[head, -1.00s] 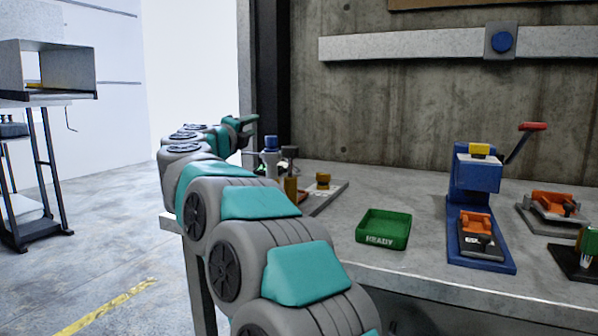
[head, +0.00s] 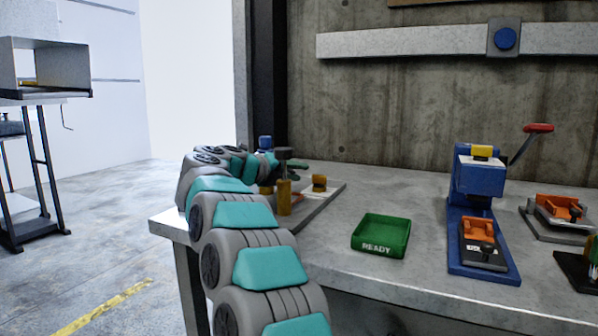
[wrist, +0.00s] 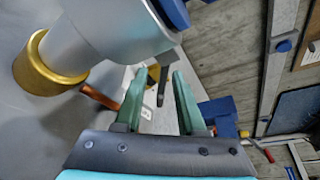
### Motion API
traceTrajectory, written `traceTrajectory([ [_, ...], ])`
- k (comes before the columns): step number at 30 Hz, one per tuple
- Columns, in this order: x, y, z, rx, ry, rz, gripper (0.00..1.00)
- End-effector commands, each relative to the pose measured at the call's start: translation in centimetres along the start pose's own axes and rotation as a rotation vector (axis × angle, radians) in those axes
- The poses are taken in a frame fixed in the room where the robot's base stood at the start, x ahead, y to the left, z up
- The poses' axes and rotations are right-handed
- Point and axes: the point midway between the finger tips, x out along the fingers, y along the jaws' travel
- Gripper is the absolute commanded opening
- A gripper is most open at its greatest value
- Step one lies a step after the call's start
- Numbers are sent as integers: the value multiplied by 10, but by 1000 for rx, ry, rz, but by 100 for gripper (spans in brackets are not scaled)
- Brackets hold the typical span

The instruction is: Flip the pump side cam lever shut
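In the wrist view, a silver cylindrical fitting (wrist: 115,35) with a gold ring (wrist: 42,68) fills the upper left. A copper-coloured lever (wrist: 98,97) sticks out beside it, close to my left finger; I cannot tell whether this is the pump side cam lever. My gripper (wrist: 160,73) has its two green fingers apart, with no object clearly held. A dark bar (wrist: 162,88) shows between the fingers, apparently beyond them. In the head view, my gripper (head: 290,167) is at the bench's left end, behind a brass post (head: 284,198) with a grey top. My arm hides part of the fittings there.
On the bench (head: 335,265) stand a green READY tray (head: 380,238), a blue press (head: 480,180) with a red-handled lever, and an orange-and-grey fixture (head: 556,212). A brass piece (head: 319,184) sits on a grey plate near my gripper. Bare bench lies around the tray.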

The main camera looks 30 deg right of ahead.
Motion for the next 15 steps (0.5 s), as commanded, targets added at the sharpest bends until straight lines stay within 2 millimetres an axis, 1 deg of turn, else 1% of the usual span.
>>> traceTrajectory([
  [1,5,0,0,-1,1,-1,39],
  [4,10,0,0,-1,-1,0,39],
  [12,12,0,0,-2,-2,0,39],
  [13,12,0,0,-1,-2,0,38],
  [15,12,0,0,-2,-2,0,30],
])
